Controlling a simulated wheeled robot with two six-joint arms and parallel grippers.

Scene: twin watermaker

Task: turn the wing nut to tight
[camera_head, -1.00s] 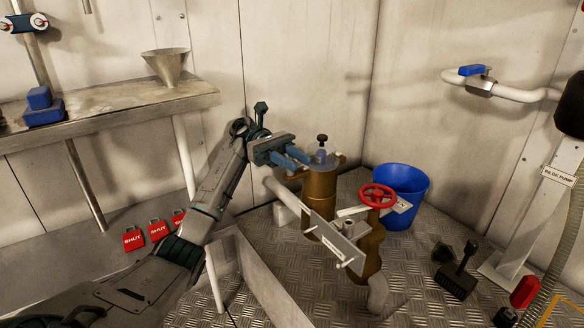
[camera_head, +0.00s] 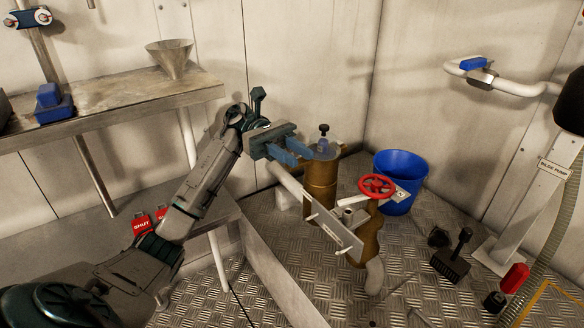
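A brass strainer body (camera_head: 320,184) stands on the floor in the middle of the view. On its grey lid (camera_head: 326,152) is a short bluish stem topped by a small dark knob (camera_head: 324,128); this looks like the wing nut, but its wings are too small to make out. My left gripper (camera_head: 295,153) is just left of the lid, its two blue fingers pointing right toward the stem. The fingers are apart with nothing visible between them. They partly overlap the lid's left side, and I cannot tell whether they touch it. My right gripper is not in view.
A red handwheel valve (camera_head: 377,186) and pipework stand right of the strainer, with a blue bucket (camera_head: 400,180) behind. A bench with a metal funnel (camera_head: 170,58) is at the left. A brush (camera_head: 452,258) lies on the floor at the right.

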